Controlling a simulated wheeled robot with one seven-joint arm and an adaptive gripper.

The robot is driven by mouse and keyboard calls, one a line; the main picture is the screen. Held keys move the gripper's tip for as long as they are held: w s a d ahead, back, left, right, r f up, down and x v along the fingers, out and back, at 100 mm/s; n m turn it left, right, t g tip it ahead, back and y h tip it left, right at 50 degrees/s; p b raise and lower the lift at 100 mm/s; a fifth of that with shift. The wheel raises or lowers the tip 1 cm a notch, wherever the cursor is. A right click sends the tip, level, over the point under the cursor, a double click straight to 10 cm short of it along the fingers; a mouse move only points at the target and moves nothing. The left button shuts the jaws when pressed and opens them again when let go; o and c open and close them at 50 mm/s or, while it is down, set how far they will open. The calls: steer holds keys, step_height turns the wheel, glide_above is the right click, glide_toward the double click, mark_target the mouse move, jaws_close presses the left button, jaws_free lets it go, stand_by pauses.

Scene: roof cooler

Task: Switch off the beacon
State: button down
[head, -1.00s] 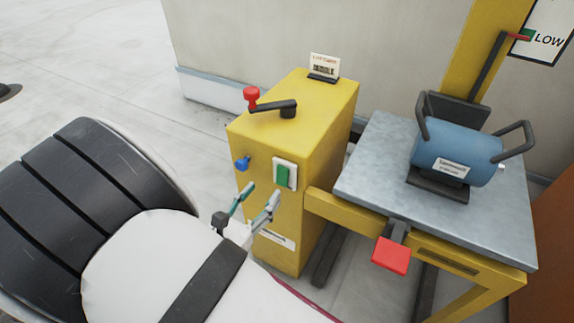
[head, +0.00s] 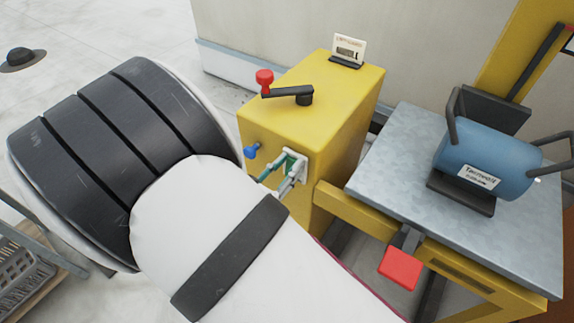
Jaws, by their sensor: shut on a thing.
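A yellow box (head: 290,115) stands left of the platform. On its front is a green switch in a white plate (head: 299,156), largely hidden by my gripper. My gripper (head: 287,172) reaches in from the lower left with its fingers at the switch. It appears to be shut on the green switch, though the contact is hard to see. A blue knob (head: 251,151) is just left of it on the same front. No beacon can be made out.
A black crank with a red knob (head: 265,78) and a small sign (head: 348,48) are on the box's top. A grey platform (head: 395,165) holds a blue cylinder (head: 485,160); a red pedal (head: 400,267) juts from its front. A dark hat-like object (head: 22,60) lies far left.

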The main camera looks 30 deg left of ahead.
steer(key=shift+s+f+t+b, duration=0.2)
steer(key=shift+f+t+b, duration=0.3)
steer(key=shift+t+b, duration=0.45)
steer(key=shift+s+t+h+b, duration=0.2)
steer(key=shift+t+h+b, duration=0.1)
steer(key=shift+t+b, duration=0.55)
steer(key=c, duration=1.3)
jaws_free()
step_height(320, 180, up, 10)
steer(key=shift+f, duration=0.1)
